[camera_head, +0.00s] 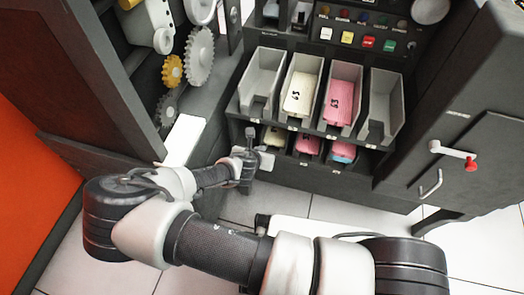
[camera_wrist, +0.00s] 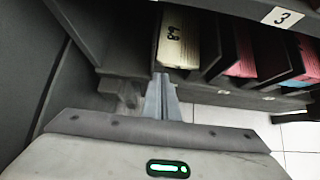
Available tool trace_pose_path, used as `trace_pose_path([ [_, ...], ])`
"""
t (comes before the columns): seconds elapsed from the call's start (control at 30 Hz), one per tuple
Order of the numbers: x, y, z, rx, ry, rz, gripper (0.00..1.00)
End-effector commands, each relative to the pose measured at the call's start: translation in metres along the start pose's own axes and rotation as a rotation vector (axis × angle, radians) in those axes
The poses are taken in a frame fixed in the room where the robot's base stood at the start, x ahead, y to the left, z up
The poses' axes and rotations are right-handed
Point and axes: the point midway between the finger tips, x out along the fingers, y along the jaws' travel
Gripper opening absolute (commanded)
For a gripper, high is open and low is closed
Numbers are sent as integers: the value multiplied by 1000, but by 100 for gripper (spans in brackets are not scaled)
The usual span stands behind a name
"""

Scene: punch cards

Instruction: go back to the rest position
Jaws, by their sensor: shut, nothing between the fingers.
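My gripper (camera_wrist: 162,84) is shut and empty, its two fingers together in the lower middle of the wrist view. In the head view my gripper (camera_head: 250,135) is at the left end of the card rack, close in front of its lower shelf. In the wrist view a cream card block (camera_wrist: 174,42) sits in a bin just beyond the fingertips. I cannot tell whether the fingers touch anything. In the head view my arm stretches from the lower right, bends at the left and reaches back to the rack.
The rack's upper row holds a cream block (camera_head: 301,92) and a pink block (camera_head: 341,95), with empty bins (camera_head: 381,110) at the right and left. A dark cabinet (camera_head: 460,140) with a red-tipped handle (camera_head: 470,164) stands right. Gears (camera_head: 199,56) are at the left. Tiled floor (camera_head: 320,208) lies in front.

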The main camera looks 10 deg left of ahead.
Motion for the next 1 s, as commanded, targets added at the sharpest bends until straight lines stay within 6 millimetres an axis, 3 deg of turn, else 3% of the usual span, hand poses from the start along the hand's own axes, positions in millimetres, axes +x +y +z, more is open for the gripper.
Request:
trace_pose_path([
  [0.2, -54, 2, 3, -1, 0, 2, 0],
  [0.4, -87, 1, 1, -1, 1, 0, 0],
  [0.6, -100, 0, 0, 0, 1, 0, 0],
  [0.87, -100, 0, 0, 8, 3, -3, 0],
  [1.0, -104, -11, 3, 145, 46, -47, 0],
])
